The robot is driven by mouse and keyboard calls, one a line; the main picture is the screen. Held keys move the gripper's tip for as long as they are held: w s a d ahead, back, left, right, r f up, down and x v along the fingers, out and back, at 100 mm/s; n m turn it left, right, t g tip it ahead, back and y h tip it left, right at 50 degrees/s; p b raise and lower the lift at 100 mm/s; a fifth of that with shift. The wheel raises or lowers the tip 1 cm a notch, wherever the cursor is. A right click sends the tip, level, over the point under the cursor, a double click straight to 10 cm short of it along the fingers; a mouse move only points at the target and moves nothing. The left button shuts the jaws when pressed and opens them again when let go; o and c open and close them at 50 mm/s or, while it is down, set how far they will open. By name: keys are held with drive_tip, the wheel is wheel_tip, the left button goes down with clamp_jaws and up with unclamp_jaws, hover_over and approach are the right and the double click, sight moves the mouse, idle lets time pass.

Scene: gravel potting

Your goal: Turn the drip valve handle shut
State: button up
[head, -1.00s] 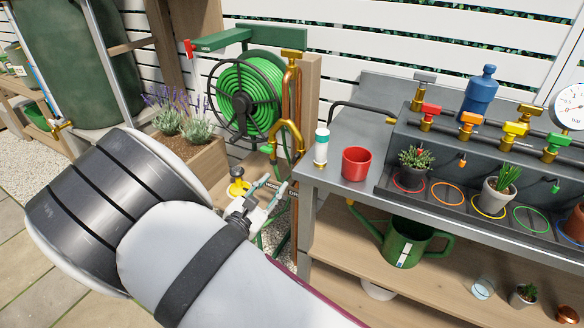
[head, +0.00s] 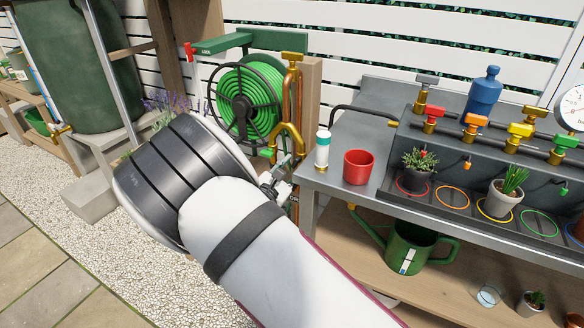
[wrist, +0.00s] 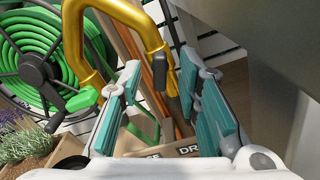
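In the wrist view a gold pipe (wrist: 135,14) bends down beside a green lever handle (wrist: 82,98). My gripper (wrist: 163,88) is open, with teal-padded fingers apart and nothing held. In the head view my gripper (head: 283,170) is just below the gold pipe (head: 290,135), partly hidden by my wrist.
The grey bench (head: 342,150) stands close to the right of my gripper, with a white bottle (head: 322,150) and a red cup (head: 358,168) near its edge. A green hose reel (head: 247,95) is behind to the left. Open gravel (head: 110,240) lies at left.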

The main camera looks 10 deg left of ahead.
clamp_jaws()
drive_tip(key=shift+m, duration=0.3)
drive_tip(key=m+b, duration=0.1)
drive_tip(key=m, duration=0.2)
drive_tip(key=shift+f+b, duration=0.1)
drive_tip(key=shift+b, duration=0.25)
drive_tip(key=m+b, duration=0.2)
drive_tip(key=m, duration=0.1)
drive_tip(key=shift+f+m+b, duration=0.1)
drive_tip(key=shift+m+b, duration=0.2)
drive_tip(key=shift+b, duration=0.05)
drive_tip(key=m+b, duration=0.4)
drive_tip(key=shift+f+b, duration=0.1)
drive_tip(key=shift+b, duration=0.3)
drive_tip(key=m+b, duration=0.2)
drive_tip(key=b, duration=0.1)
unclamp_jaws()
drive_tip(key=shift+r, duration=0.2)
